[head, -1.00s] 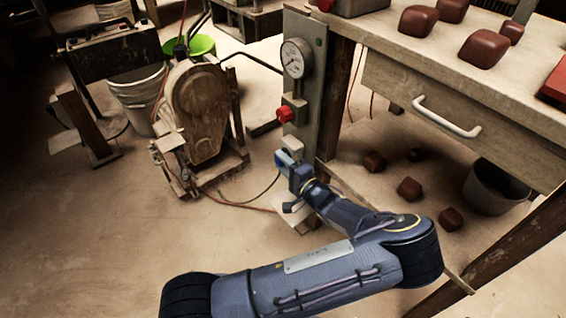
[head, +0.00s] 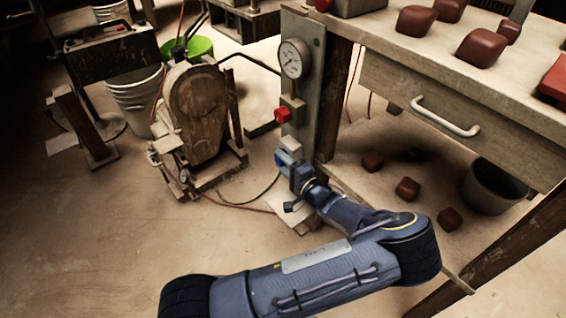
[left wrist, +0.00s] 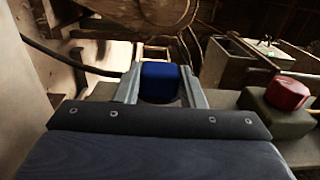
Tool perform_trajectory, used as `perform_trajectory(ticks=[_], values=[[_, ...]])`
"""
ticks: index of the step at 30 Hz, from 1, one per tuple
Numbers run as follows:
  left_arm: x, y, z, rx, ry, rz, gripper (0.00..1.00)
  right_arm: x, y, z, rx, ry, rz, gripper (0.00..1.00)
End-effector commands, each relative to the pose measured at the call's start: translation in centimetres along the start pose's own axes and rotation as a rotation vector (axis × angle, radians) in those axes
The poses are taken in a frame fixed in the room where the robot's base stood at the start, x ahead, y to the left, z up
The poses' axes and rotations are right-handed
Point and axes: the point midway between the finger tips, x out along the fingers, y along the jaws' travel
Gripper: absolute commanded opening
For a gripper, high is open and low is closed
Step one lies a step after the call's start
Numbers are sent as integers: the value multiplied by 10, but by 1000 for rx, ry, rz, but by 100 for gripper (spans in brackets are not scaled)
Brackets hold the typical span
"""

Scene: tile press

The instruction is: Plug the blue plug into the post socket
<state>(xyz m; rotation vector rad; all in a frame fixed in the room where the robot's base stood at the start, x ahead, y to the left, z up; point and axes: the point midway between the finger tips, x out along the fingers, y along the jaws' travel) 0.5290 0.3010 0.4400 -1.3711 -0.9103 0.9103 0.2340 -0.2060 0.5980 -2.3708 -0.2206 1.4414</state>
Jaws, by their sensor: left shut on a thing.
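The blue plug (left wrist: 159,80) sits between the two fingers of my left gripper (left wrist: 160,90) in the left wrist view. In the head view the left gripper (head: 286,164) is shut on the blue plug (head: 282,157), just below the pale socket box (head: 291,146) on the grey post (head: 305,125). A dark cable runs from near the plug toward the floor at left. I cannot tell whether the plug touches the socket, since its front is hidden. My right gripper is not in view.
Above the socket, the post carries a red knob (head: 282,115) and a round gauge (head: 294,59). The red knob also shows at right in the left wrist view (left wrist: 287,94). A workbench (head: 480,70) stands at right, and a belt-guarded machine (head: 197,115) at left.

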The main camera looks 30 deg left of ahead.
Motion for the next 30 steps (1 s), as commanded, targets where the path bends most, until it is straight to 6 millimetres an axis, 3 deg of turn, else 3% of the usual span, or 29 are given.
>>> perform_trajectory(ticks=[1, 6, 17, 30], values=[[0, 0, -1, -1, 3, 0, 40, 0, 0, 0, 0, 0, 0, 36], [0, 0, -1, -1, 2, 0, 61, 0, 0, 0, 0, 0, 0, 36], [-7, -1, -1, -1, 4, 1, 61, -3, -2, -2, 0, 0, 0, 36], [-73, -2, -2, -1, 5, 1, 61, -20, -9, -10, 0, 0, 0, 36]])
